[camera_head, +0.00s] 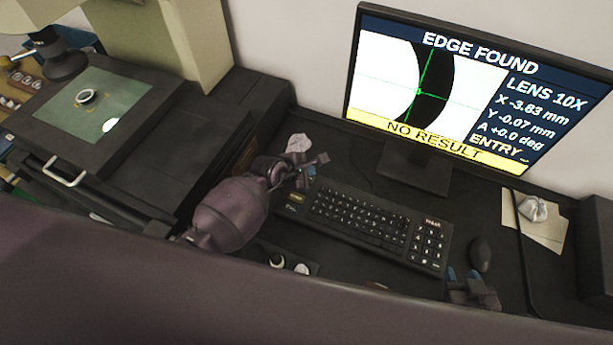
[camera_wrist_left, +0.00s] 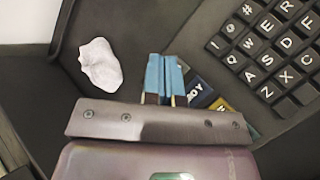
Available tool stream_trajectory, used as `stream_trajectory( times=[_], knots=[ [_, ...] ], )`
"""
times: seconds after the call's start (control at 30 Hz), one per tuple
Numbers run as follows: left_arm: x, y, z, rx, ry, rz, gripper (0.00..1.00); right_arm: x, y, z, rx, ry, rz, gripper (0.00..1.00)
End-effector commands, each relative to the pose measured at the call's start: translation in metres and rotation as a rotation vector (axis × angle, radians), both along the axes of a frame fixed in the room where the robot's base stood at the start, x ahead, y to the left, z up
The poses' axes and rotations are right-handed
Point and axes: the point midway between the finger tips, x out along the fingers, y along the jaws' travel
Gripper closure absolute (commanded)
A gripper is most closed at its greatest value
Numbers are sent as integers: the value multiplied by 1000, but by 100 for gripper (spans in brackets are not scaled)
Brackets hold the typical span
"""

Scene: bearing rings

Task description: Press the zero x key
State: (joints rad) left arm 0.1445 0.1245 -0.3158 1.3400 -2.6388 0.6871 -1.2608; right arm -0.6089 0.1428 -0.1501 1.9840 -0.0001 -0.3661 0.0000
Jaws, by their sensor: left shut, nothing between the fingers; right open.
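The black keyboard (camera_head: 362,216) lies on the bench below the monitor; its left letter keys (camera_wrist_left: 270,50) show in the left wrist view. Coloured keys sit at its left end: a yellow one (camera_head: 296,197) in the head view, and a blue one (camera_wrist_left: 201,95) in the left wrist view, partly hidden by my gripper. I cannot read a zero x label on any key. My left gripper (camera_head: 309,172) is shut and empty above the keyboard's top left corner; its blue fingertips (camera_wrist_left: 165,78) are together. My right gripper (camera_head: 464,275) is open and empty near the keyboard's lower right corner.
The monitor (camera_head: 424,88) reads EDGE FOUND, X -3.83 mm and NO RESULT. A dark ring (camera_head: 86,97) lies on the stage at left. A crumpled white cloth (camera_wrist_left: 100,65) lies left of the keyboard. A mouse (camera_head: 480,254) is to its right.

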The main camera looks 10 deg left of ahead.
Motion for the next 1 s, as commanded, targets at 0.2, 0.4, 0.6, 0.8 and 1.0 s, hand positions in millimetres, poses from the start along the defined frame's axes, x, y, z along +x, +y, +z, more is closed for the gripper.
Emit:
stream_trajectory(
  times=[0.2,0.4,0.6,0.8,1.0],
  knots=[
    [0,0,0,0,0,0,100,2,0,1,0,-4,2,57],
    [0,0,0,0,0,0,100,5,1,2,0,-9,2,57],
    [0,0,0,0,0,0,100,6,1,3,1,-11,3,57],
    [0,0,-6,1,1,0,100,5,1,-1,1,-10,3,57],
    [0,0,-9,0,0,0,100,3,1,-4,0,-5,2,57]
  ],
)
